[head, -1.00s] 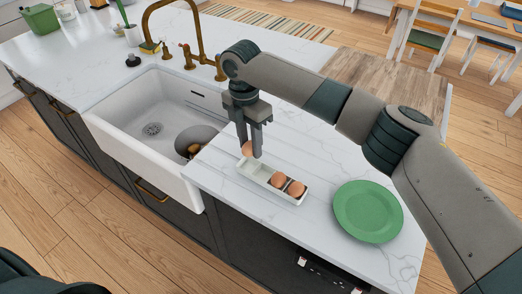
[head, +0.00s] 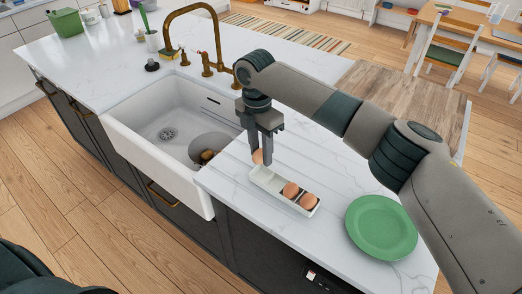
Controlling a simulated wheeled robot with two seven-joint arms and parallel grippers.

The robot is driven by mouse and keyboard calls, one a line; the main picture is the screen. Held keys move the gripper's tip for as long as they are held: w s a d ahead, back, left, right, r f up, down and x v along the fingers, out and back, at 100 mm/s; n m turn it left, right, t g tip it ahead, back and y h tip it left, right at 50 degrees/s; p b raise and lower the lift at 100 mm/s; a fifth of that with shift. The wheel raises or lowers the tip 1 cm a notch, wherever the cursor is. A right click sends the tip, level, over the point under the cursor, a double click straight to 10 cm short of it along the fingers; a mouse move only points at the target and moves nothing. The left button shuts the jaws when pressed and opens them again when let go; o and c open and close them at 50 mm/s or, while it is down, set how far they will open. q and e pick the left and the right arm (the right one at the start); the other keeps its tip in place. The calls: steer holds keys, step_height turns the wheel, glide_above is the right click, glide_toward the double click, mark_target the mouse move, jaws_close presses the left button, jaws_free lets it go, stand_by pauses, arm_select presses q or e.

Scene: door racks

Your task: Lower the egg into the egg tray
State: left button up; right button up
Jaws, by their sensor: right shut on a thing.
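The egg tray (head: 285,194) is a narrow white tray on the marble counter, right of the sink. Two brown eggs, one in the middle (head: 290,190) and one toward the near right end (head: 308,201), sit in it. My right gripper (head: 264,157) points down over the tray's far left end, shut on another brown egg (head: 257,157). The fingers partly hide that egg; it shows at the left finger, just above the tray's empty end. Whether it touches the tray is hard to tell. My left gripper is out of view.
A green plate (head: 381,227) lies right of the tray. The white sink (head: 165,130) with a brass faucet (head: 190,35) is to the left, with a round item (head: 215,146) inside. The counter's front edge runs close to the tray. Bare marble lies behind the gripper.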

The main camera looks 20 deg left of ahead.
steer(key=shift+f, duration=0.15)
steer(key=shift+f+b, duration=0.45)
steer(key=shift+f, duration=0.7)
steer(key=shift+f+b, duration=0.55)
steer(key=shift+f, duration=0.8)
stand_by(1.2)
steer(key=o, duration=0.7)
steer(key=shift+o, duration=0.2)
